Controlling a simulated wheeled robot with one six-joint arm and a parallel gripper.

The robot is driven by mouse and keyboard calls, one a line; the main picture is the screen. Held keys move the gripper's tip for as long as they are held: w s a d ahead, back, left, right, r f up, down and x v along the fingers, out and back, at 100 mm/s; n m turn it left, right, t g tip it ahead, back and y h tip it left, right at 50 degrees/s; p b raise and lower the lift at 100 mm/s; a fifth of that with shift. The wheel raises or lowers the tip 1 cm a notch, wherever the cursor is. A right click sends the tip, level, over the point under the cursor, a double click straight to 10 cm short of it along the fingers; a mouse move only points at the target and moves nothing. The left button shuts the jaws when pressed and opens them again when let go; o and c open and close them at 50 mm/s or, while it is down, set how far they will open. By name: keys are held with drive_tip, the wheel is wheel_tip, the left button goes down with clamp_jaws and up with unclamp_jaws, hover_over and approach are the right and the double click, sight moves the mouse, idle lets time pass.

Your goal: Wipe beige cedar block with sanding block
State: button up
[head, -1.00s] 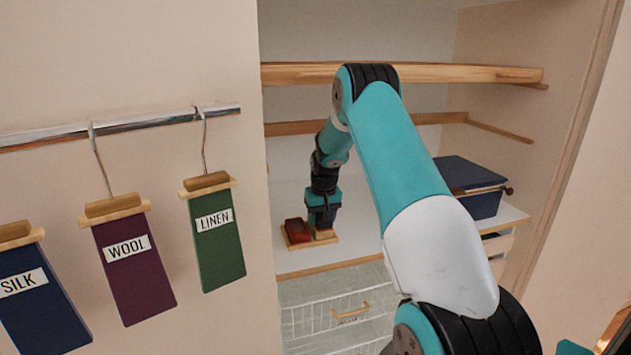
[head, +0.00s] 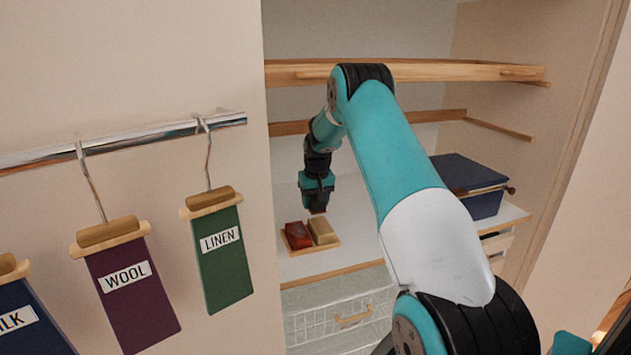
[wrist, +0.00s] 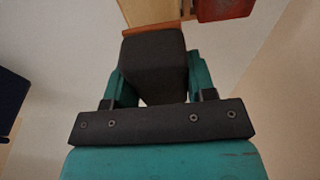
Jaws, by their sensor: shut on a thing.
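My gripper (head: 318,205) is shut on a dark grey block, the sanding block (wrist: 153,65), which sits between its teal fingers. It hangs above a small wooden tray (head: 315,249) on the closet shelf, apart from the blocks there. The beige cedar block (head: 322,231) lies in the right part of the tray. A dark red block (head: 298,235) lies beside it on the left. In the wrist view the beige block (wrist: 148,10) shows beyond the sanding block, and the red block (wrist: 224,9) is at the top right; both are cut off by the frame.
A dark blue box (head: 470,185) stands on the shelf at the right. A wooden rail (head: 440,73) crosses above, near my arm. A wire basket (head: 335,312) is below the shelf. Labelled cloth samples (head: 222,255) hang on a metal bar at the left.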

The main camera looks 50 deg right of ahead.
drive_tip(key=shift+d+r, duration=0.1)
drive_tip(key=shift+r, duration=0.4)
drive_tip(key=shift+r+p, duration=1.35)
drive_tip(key=shift+r, duration=0.65)
